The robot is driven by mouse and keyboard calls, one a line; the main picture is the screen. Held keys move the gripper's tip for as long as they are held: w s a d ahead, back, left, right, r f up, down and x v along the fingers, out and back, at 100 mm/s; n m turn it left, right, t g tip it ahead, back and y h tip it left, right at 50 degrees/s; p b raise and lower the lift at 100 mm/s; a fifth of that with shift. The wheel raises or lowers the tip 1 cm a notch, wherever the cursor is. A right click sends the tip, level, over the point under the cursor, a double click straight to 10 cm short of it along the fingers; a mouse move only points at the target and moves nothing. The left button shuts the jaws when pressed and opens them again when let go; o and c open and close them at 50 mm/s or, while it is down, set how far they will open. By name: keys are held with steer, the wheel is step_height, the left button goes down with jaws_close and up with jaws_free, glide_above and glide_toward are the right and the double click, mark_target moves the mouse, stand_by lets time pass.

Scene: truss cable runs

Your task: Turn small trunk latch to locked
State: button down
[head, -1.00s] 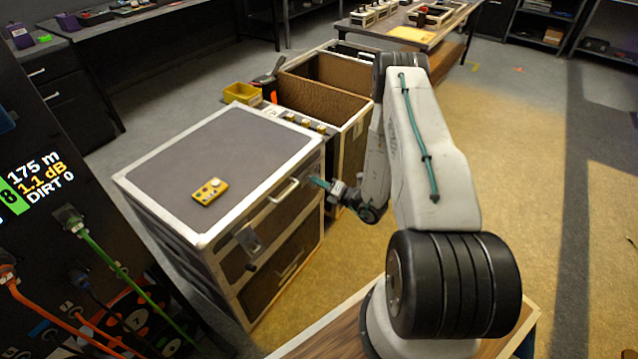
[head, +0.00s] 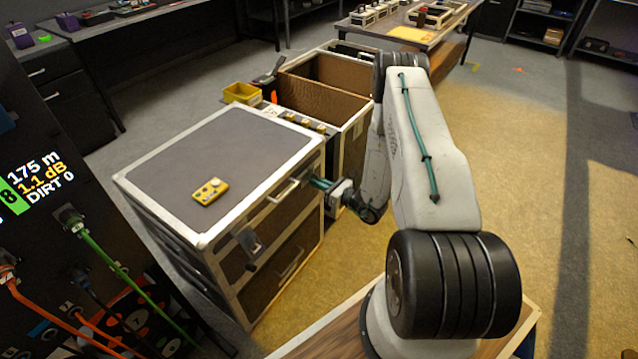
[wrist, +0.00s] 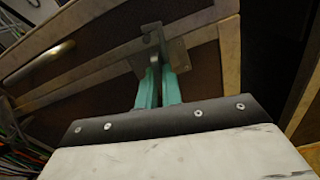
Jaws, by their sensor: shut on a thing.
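The small trunk (head: 215,165) has a dark grey top, pale metal edges and brown front panels. My gripper (head: 318,183) is at the right end of its front, near the top edge. In the wrist view, my gripper's teal fingers (wrist: 158,88) are close together on a grey metal latch (wrist: 152,42). The latch's plate lies against the trunk front, and the fingers cover part of its lever. A second latch (head: 249,241) is on the left part of the trunk front.
A handle (head: 284,190) sits between the two latches. A yellow remote-like device (head: 210,191) lies on the trunk top. An open brown case (head: 325,85) stands behind. A dark panel with cables (head: 80,240) is at the left. The floor at the right is clear.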

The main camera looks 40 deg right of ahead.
steer(key=shift+n, duration=0.8)
steer(key=c, duration=1.6)
jaws_free()
steer(key=shift+o, duration=0.2)
steer(key=v, duration=0.8)
